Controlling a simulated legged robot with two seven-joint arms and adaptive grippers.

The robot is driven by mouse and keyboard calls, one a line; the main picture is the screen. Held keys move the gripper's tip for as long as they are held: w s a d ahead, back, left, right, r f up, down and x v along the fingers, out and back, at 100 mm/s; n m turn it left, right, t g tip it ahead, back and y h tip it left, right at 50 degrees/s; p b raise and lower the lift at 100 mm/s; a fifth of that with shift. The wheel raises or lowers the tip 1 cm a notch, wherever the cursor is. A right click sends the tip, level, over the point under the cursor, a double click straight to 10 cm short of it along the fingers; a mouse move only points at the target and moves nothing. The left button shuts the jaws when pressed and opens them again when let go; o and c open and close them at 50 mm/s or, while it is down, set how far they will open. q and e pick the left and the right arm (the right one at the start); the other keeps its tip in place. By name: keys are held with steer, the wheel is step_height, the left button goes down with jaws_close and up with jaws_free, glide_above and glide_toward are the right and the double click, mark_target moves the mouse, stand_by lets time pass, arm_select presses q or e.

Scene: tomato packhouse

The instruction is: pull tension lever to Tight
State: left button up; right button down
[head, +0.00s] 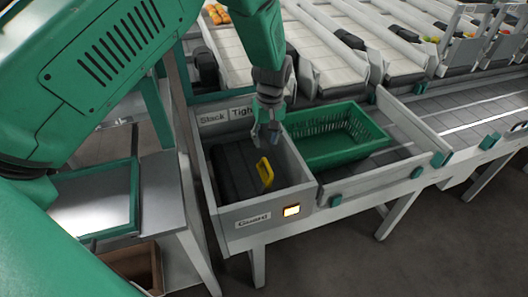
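The Slack sign (212,118) and the Tight sign (241,112) sit side by side on the back wall of a grey open-topped bay in the head view. My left gripper (268,136) points down over the bay, just right of and in front of the Tight sign, partly covering that end of the wall. A yellow handle (265,172) stands on a dark panel in the bay, below and apart from the gripper tips. I cannot make out a separate tension lever; the gripper may hide it. The finger gap is too small to judge. My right gripper is not in view.
A green crate (345,160) stands right of the bay on the conveyor. A grey side table (165,190) stands left. White lanes (330,65) run behind.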

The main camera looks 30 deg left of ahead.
arm_select(q)
steer(key=r, duration=0.3)
steer(key=shift+w+d+r, duration=0.1)
steer(key=shift+d+r, duration=0.15)
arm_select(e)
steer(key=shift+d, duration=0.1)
